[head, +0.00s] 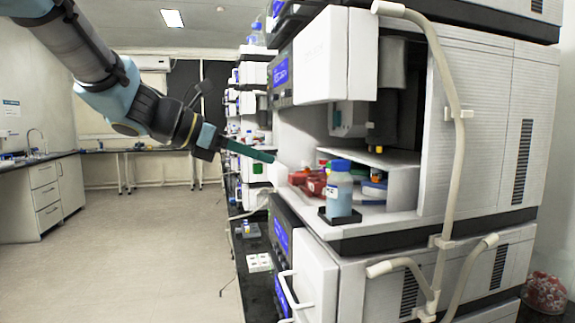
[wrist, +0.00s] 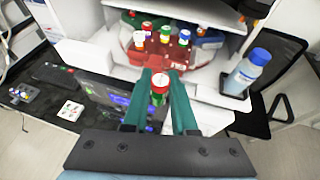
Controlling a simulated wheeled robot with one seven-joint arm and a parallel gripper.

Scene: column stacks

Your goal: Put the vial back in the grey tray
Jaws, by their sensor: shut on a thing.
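My gripper (wrist: 160,82) is shut on a vial (wrist: 159,90) with a red cap that has a pale top. The cap sits between the green fingertips, and the vial's lower body shows beneath it. In the head view my gripper (head: 270,157) reaches the left opening of the instrument bay; I cannot make out the held vial there. A red tray (wrist: 170,57) lies in the bay just beyond the fingertips, with several capped vials in it. It also shows in the head view (head: 313,187). I cannot pick out a grey tray with certainty.
A blue-capped bottle (head: 340,190) stands in a black holder at the bay's front edge. It is right of my gripper in the wrist view (wrist: 252,68). A blue tray (head: 374,190) sits deeper, under a white shelf (head: 385,156). A white block (head: 258,262) lies on the dark bench.

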